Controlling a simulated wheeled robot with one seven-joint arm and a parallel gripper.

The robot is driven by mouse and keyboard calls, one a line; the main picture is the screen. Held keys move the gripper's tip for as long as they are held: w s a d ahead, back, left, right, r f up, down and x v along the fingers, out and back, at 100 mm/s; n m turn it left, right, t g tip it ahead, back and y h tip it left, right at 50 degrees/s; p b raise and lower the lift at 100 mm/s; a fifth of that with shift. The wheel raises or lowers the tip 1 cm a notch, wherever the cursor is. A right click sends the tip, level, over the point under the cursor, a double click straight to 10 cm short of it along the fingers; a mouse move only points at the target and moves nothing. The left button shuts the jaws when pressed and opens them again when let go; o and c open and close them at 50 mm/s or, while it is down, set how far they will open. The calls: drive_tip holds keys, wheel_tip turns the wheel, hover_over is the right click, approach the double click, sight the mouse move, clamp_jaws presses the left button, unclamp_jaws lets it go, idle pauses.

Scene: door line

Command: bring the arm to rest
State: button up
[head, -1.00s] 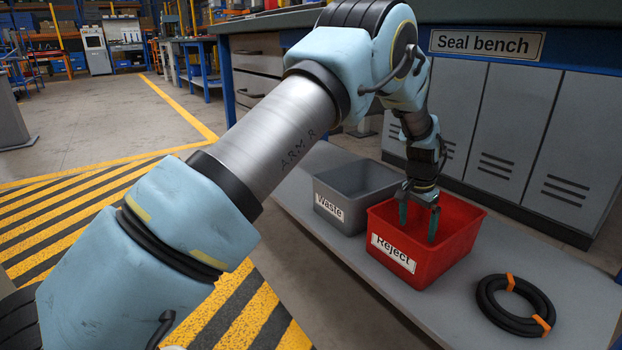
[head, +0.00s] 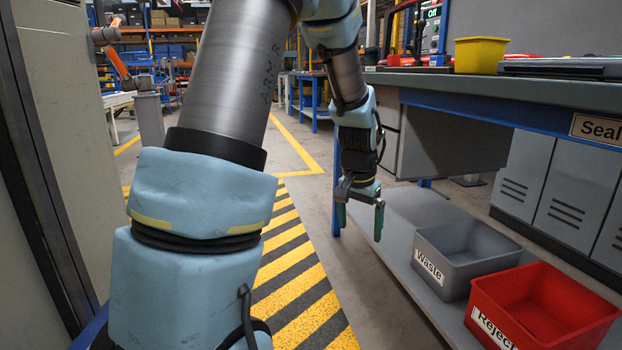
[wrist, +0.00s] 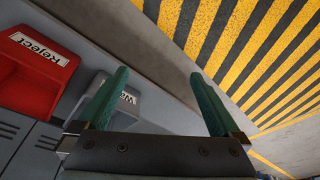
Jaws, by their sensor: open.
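My gripper (head: 360,222) hangs at the end of my raised arm in the head view, pointing down. Its two green fingers stand apart with nothing between them; the wrist view also shows the open, empty jaws (wrist: 156,102). It is left of the grey Waste bin (head: 467,255), near the left end of the low grey shelf (head: 400,215), apart from the bins. The red Reject bin (head: 540,305) stands farther right. In the wrist view the Reject bin (wrist: 30,75) is at the left, and the Waste bin is partly hidden behind a finger.
The Seal bench (head: 470,95) stands at the right, with a yellow bin (head: 481,54) on top and grey lockers (head: 575,190) beneath. A tall pale cabinet (head: 60,140) is close at the left. The striped floor (head: 300,270) between them looks clear.

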drive_tip(key=s+a+r+n+p, duration=0.25)
drive_tip(key=s+a, duration=0.35)
drive_tip(key=a, duration=0.3)
drive_tip(key=s+a+r+n+p, duration=0.1)
drive_tip(key=s+a+r+n, duration=0.1)
drive_tip(key=s+a+n, duration=0.35)
wheel_tip(320, 180, up, 36)
drive_tip(key=a+m+p, duration=0.1)
drive_tip(key=a+p, duration=0.1)
drive_tip(key=p, duration=3.4)
drive_tip(key=shift+s+a+m+g+y, duration=0.25)
drive_tip(key=shift+s+m+g+y, duration=0.05)
drive_tip(key=shift+y, duration=0.1)
